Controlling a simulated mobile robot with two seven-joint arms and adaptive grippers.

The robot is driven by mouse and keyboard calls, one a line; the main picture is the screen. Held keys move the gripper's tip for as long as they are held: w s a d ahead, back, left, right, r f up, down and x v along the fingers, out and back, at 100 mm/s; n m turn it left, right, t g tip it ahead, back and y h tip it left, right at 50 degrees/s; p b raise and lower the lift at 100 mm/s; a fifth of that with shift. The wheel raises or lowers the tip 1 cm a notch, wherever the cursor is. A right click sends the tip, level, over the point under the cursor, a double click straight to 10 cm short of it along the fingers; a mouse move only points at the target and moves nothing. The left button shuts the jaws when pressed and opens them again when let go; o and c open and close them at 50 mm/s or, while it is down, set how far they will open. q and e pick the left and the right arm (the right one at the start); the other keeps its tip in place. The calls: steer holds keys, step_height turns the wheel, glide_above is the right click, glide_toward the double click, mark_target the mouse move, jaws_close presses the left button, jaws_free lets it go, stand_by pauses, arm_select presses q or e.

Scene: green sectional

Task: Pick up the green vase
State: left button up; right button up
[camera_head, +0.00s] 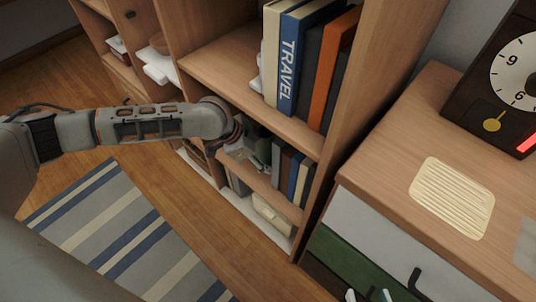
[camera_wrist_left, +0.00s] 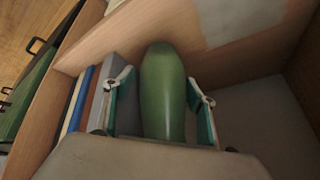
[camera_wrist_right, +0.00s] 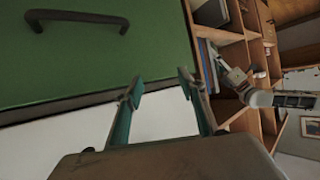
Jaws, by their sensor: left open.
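The green vase (camera_wrist_left: 163,92) is in the left wrist view, a smooth rounded form inside a wooden shelf compartment. My left gripper (camera_wrist_left: 159,84) is open, with one finger on each side of the vase; a gap shows on both sides. In the head view my left arm reaches into the lower part of the bookcase, and the vase is hard to make out there. My right gripper (camera_wrist_right: 160,88) is open and empty in front of the drawers. Its fingertips just show at the bottom edge of the head view (camera_head: 368,296).
Upright books (camera_wrist_left: 88,97) stand close beside the vase. The bookcase (camera_head: 222,62) has larger books (camera_head: 288,60) on the shelf above my left arm. A dresser (camera_head: 385,150) with a clock (camera_head: 507,75) stands at right. A green drawer (camera_wrist_right: 90,55) has a dark handle. Striped rug (camera_head: 120,235) lies on open floor.

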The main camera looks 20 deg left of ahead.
arm_select(q)
steer(key=shift+w+r, duration=0.1)
steer(key=shift+r, duration=0.15)
steer(key=c, duration=1.4)
